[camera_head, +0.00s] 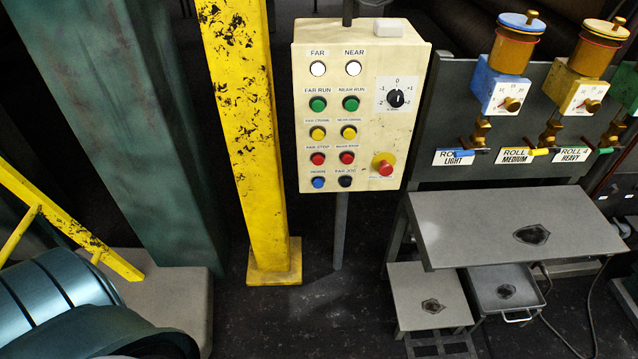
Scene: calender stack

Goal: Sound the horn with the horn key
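A cream control box (302,120) stands on a grey post in the middle of the view. Its lowest left key is a blue button (318,183), under a small label that seems to read HORN. A black button (345,181) sits just right of it, with a label that seems to read FAR JOG. Red buttons (318,158) are in the row above, under stop labels. Nothing covers the blue button. Neither of my grippers is in view.
A red mushroom button on yellow (385,167) and a black dial (396,98) are on the box's right side. A yellow post (245,130) stands close left. Grey shelves (500,215) and oiler cups (512,50) are to the right. The floor below the box is clear.

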